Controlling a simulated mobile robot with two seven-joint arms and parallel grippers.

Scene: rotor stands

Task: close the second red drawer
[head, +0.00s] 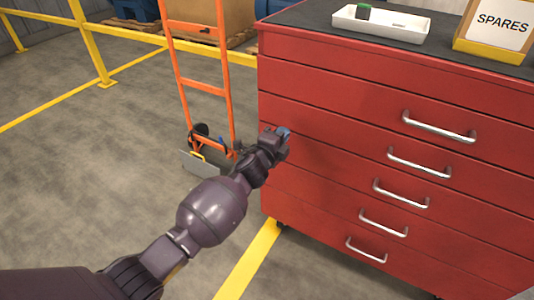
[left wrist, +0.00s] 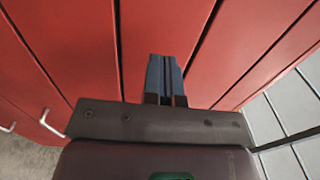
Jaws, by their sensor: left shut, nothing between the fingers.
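The red drawer cabinet (head: 330,90) fills the right of the head view, with several drawers, each with a silver bar handle. The second drawer from the top (head: 340,136) has its handle (head: 418,163) toward the right; its front looks about flush with its neighbours. My left gripper (head: 284,133) is shut and empty, its tips at the left end of the cabinet front, near the second drawer. In the left wrist view, the shut fingers (left wrist: 165,78) point at the red drawer fronts (left wrist: 160,25). I cannot tell whether they touch. My right gripper is not in view.
An orange hand truck (head: 230,95) stands left of the cabinet. Yellow railings (head: 95,55) and a floor line (head: 250,260) are nearby. A white tray (head: 345,22) and a SPARES bin (head: 470,46) sit on the cabinet top. The floor at left is clear.

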